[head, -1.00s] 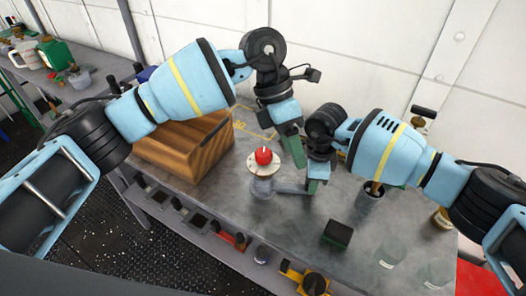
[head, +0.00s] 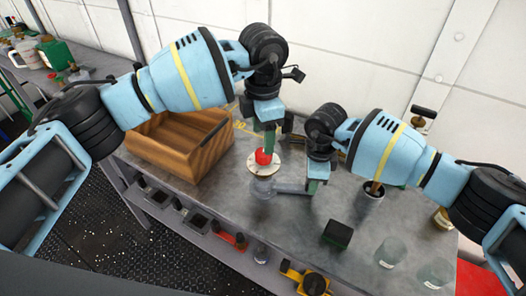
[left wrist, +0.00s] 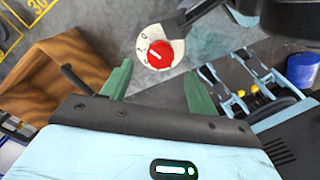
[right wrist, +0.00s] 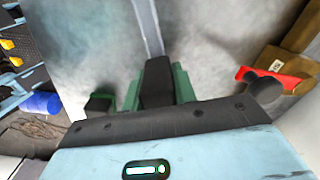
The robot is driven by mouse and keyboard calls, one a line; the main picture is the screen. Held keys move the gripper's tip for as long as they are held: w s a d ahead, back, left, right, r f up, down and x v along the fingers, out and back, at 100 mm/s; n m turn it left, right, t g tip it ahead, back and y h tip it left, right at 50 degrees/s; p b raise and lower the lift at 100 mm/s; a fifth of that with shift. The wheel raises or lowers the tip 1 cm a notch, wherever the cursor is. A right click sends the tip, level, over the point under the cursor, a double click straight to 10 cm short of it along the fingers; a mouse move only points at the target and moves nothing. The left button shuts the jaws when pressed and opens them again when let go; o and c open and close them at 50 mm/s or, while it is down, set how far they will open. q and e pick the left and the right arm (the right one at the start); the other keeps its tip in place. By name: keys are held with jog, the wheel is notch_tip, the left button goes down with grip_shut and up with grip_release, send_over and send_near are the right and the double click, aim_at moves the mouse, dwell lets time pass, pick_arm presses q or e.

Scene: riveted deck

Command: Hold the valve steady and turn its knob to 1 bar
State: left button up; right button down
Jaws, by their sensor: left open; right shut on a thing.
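The valve stands upright on the bench, with a clear or grey body (head: 262,188), a pale round dial (head: 259,171) and a red knob (head: 263,157). In the left wrist view the red knob (left wrist: 159,55) has a white line; the small dial marks are hard to read. My left gripper (head: 268,145) is open just above the knob, its fingers pointing down; in its wrist view the knob lies ahead between the fingertips. My right gripper (head: 313,182) is shut on the dark end (right wrist: 157,82) of the valve's grey side bar (head: 290,187).
A wooden box (head: 185,145) stands left of the valve. A dark green block (head: 338,234), clear glasses (head: 389,252) and a cup (head: 372,192) are to the right. Some bench between valve and block is bare.

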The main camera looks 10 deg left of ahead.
aim_at(264, 157)
pick_arm(q)
notch_tip(264, 157, down, 6)
jog(key=shift+f, duration=0.25)
jog(key=shift+c, duration=0.3)
jog(key=c, duration=0.9)
jog(key=shift+n, duration=0.4)
jog(key=n, duration=0.3)
jog(key=shift+n, duration=1.9)
